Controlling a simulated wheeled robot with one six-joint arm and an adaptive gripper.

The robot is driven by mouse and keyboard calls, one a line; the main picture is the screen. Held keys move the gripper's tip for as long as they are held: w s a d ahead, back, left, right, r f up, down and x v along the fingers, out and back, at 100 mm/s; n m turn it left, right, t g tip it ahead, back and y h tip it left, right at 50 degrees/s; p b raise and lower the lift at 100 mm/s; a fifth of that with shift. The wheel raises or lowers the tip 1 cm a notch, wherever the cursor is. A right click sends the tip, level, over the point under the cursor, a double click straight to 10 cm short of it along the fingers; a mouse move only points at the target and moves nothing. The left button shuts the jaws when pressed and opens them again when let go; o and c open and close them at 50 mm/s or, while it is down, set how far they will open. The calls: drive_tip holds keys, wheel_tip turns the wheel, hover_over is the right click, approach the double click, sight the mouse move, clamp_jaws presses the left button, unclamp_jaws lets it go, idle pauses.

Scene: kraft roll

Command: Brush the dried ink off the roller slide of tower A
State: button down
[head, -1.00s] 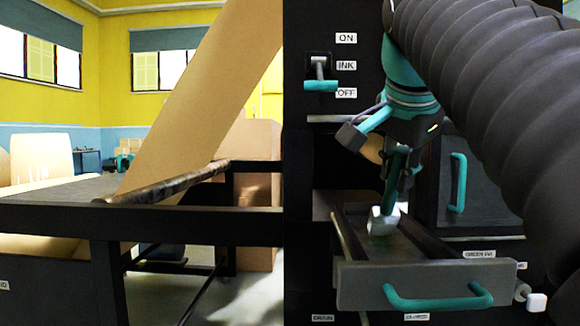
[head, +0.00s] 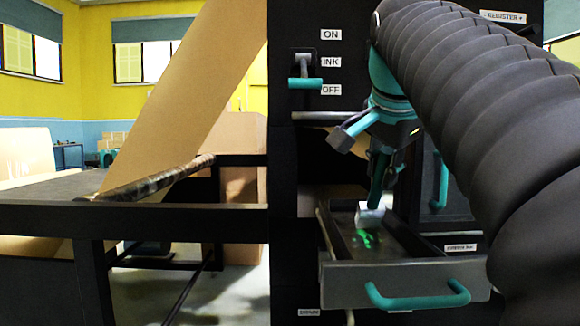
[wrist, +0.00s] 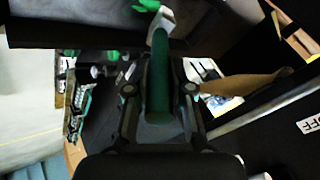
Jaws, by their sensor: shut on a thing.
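My gripper (head: 384,165) is shut on the teal-green handle of a brush, pointing down over an open drawer-like slide (head: 405,284) with a teal pull handle. The brush's whitish block head (head: 370,217) is inside the slide, just above or touching its floor; I cannot tell which. Bright green ink (head: 367,238) lies on the slide floor right by the head. In the wrist view the brush handle (wrist: 158,85) runs up between the fingers to the pale head (wrist: 164,18), with green ink (wrist: 145,4) beside it at the top edge.
An ink lever (head: 305,82) with ON and OFF labels is on the dark tower at upper left. A kraft paper web (head: 185,100) runs over a dark roller (head: 160,180) on a table frame at left. A second teal handle (head: 440,185) is behind the slide.

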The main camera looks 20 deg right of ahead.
drive_tip(key=s+a, duration=0.3)
drive_tip(key=s, duration=0.7)
drive_tip(key=shift+r+b, duration=0.15)
drive_tip(key=shift+b, duration=0.25)
idle(0.5)
drive_tip(key=shift+w+d+p, duration=0.2)
drive_tip(key=shift+w+d, duration=0.3)
drive_tip(key=shift+w, duration=1.25)
drive_tip(key=shift+w+d+p, duration=0.15)
drive_tip(key=shift+w+d, duration=0.4)
drive_tip(key=shift+w, duration=1.15)
drive_tip(key=shift+w+d+p, duration=0.2)
drive_tip(key=shift+w+d, duration=0.3)
drive_tip(key=shift+w, duration=1.25)
